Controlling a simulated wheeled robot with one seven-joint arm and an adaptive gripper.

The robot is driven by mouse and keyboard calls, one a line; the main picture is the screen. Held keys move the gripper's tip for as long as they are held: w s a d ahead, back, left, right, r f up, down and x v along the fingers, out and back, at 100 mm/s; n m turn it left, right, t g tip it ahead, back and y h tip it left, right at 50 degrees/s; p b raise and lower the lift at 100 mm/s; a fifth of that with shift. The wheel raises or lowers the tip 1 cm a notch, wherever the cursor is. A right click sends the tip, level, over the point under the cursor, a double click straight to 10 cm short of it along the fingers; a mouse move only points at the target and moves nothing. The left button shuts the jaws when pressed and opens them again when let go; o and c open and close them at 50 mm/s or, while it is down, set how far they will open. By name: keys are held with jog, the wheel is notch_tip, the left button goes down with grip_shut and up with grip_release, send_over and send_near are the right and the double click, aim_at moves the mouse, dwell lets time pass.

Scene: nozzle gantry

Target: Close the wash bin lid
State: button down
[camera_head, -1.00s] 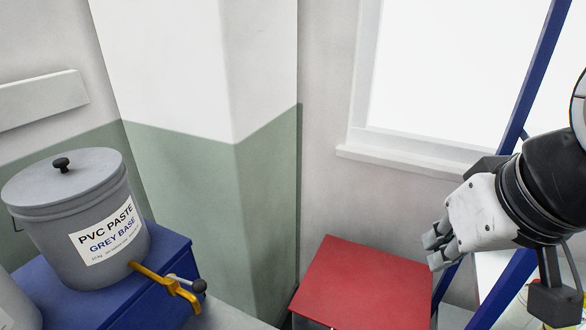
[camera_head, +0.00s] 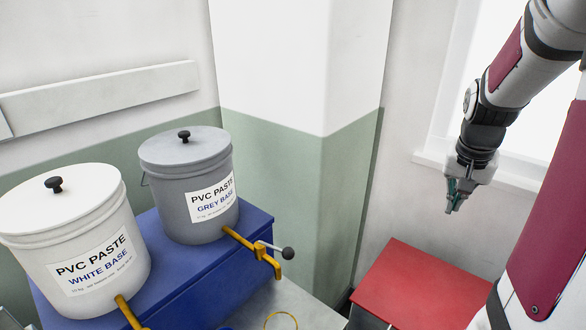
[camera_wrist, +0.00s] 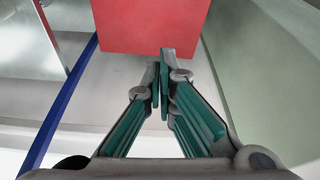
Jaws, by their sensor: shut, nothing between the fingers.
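A red box-like thing with a flat red top (camera_head: 425,288) stands low on the floor at the lower right of the head view. It may be the wash bin with its lid down, but no label or hinge shows. In the wrist view the red surface (camera_wrist: 150,22) fills the top middle. My gripper (camera_head: 453,208) hangs pointing down in front of the window wall, above and apart from the red top. In the wrist view my gripper's fingertips (camera_wrist: 162,68) are together with nothing between them, just short of the red surface's near edge in the picture.
A white paste bucket (camera_head: 75,240) and a grey paste bucket (camera_head: 188,187) with yellow taps stand on a blue bench (camera_head: 205,262) at the left. A green-and-white pillar (camera_head: 290,180) stands behind. A blue post (camera_wrist: 60,105) runs along the wrist view's left.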

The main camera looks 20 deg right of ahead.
jog(key=s+d+f+m, duration=0.1)
jog(key=d+f, duration=0.3)
jog(key=f, duration=1.1)
jog(key=shift+s+d+f, duration=0.2)
jog(key=shift+s, duration=0.2)
jog(key=shift+f, duration=0.1)
